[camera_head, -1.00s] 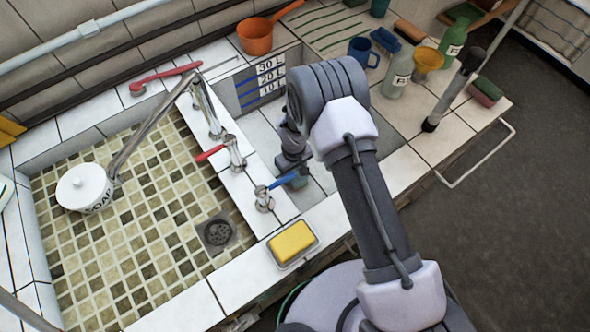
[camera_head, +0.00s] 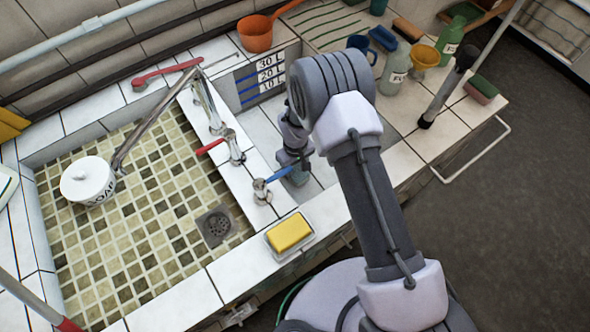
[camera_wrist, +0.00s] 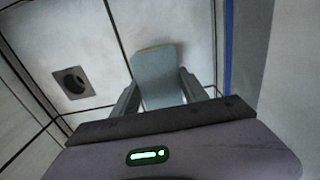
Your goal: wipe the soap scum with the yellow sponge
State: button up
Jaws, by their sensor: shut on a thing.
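The yellow sponge (camera_head: 289,232) lies on a small pale dish (camera_head: 271,250) on the tiled front rim, to the right of the mosaic basin, apart from my gripper. My gripper (camera_head: 297,172) is down inside the plain right-hand basin, partly hidden by my arm. In the wrist view my gripper (camera_wrist: 159,90) is shut on a flat pale blue-grey block (camera_wrist: 157,73) with a tan far edge. The block is over the white tiles, near a square drain (camera_wrist: 73,83); I cannot tell whether it touches them. I cannot make out soap scum clearly.
Taps with red and blue handles (camera_head: 262,190) stand on the divider, close left of my gripper. A white soap pot (camera_head: 88,182) stands in the mosaic basin (camera_head: 150,235).

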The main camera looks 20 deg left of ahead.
jog(key=shift+r+p, duration=1.25)
jog(key=shift+r, duration=1.4)
